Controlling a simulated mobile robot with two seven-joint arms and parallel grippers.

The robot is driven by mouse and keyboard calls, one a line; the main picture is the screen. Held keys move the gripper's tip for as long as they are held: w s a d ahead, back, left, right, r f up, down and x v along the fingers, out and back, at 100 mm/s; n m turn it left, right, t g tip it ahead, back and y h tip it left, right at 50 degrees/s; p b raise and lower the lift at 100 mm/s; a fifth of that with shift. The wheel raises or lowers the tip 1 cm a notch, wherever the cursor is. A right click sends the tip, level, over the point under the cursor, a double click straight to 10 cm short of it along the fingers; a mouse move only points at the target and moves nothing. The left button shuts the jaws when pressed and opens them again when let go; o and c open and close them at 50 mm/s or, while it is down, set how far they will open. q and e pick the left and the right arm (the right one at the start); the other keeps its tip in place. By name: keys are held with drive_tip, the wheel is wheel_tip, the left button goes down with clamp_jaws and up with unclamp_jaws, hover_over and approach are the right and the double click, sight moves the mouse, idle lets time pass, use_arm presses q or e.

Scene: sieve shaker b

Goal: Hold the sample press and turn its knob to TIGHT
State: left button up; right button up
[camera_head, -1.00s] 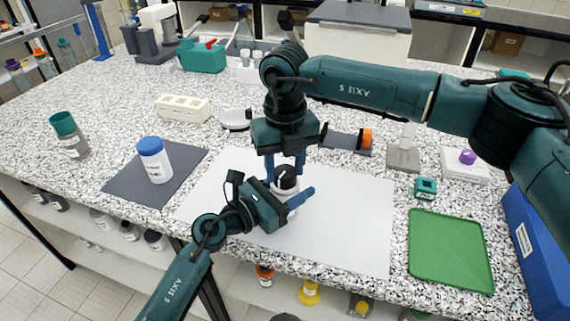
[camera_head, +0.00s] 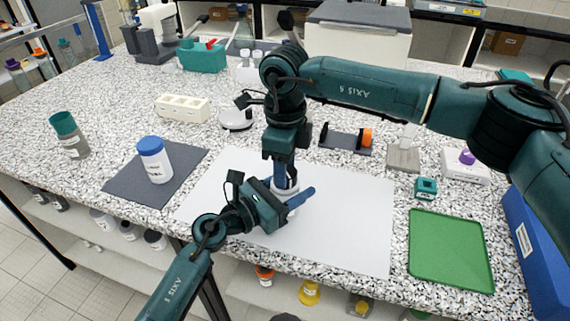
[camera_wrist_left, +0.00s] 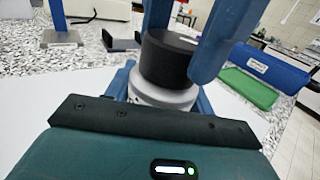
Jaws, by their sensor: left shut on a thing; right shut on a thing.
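The sample press (camera_head: 283,186) stands on the white sheet, mostly hidden between my grippers in the head view. In the left wrist view it has a pale grey body (camera_wrist_left: 160,94) and a black knob (camera_wrist_left: 168,60) on top. My left gripper (camera_head: 288,197) is shut on the body from the front left, with blue fingers on both sides. My right gripper (camera_head: 286,176) comes down from above and is shut on the knob, its blue fingers on either side. The knob's markings cannot be read.
The white sheet (camera_head: 340,225) is otherwise clear. A blue-capped jar (camera_head: 155,165) stands on a dark mat (camera_head: 120,183) at the left. A green tray (camera_head: 450,252) lies at the right. Small stands and a white round device (camera_head: 236,120) sit behind.

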drive_tip(key=n, duration=0.6)
idle(0.5)
drive_tip(key=o, duration=1)
wheel_tip(320, 180, up, 12)
drive_tip(key=shift+r, duration=0.1)
